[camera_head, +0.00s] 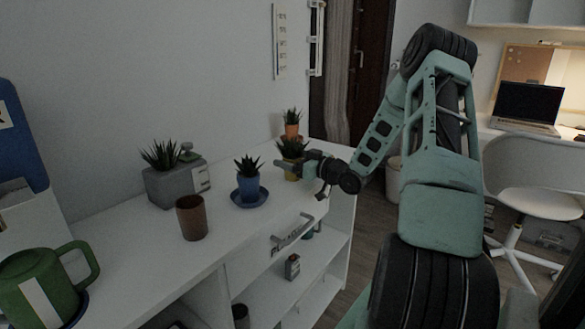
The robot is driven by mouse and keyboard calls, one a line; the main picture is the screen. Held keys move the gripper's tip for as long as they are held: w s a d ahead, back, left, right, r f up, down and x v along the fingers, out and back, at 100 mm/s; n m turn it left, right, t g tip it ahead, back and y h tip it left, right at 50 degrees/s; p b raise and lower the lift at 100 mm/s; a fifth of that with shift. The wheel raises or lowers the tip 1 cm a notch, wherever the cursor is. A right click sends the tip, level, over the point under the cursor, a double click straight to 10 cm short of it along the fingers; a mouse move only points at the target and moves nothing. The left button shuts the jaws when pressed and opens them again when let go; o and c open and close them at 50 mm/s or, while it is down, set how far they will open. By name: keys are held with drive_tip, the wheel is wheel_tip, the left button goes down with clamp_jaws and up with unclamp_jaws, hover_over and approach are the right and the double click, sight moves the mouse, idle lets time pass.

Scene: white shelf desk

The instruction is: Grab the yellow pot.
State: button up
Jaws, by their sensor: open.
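The yellow pot (290,176) holds a spiky green plant and stands on the white shelf desk (262,224) near its right end. My gripper (292,165) reaches in from the right at the pot. Its jaws are open, and one finger passes across the front of the plant and the pot's upper part. Part of the pot is hidden by the finger. I cannot tell whether the fingers touch the pot.
An orange pot (292,131) stands just behind. A blue pot (249,190) on a saucer is to the left. Farther left are a brown cup (192,218), a grey planter (168,187) and a green mug (40,292). The desktop between cup and mug is clear.

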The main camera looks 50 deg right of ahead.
drive_tip(key=c, duration=1.2)
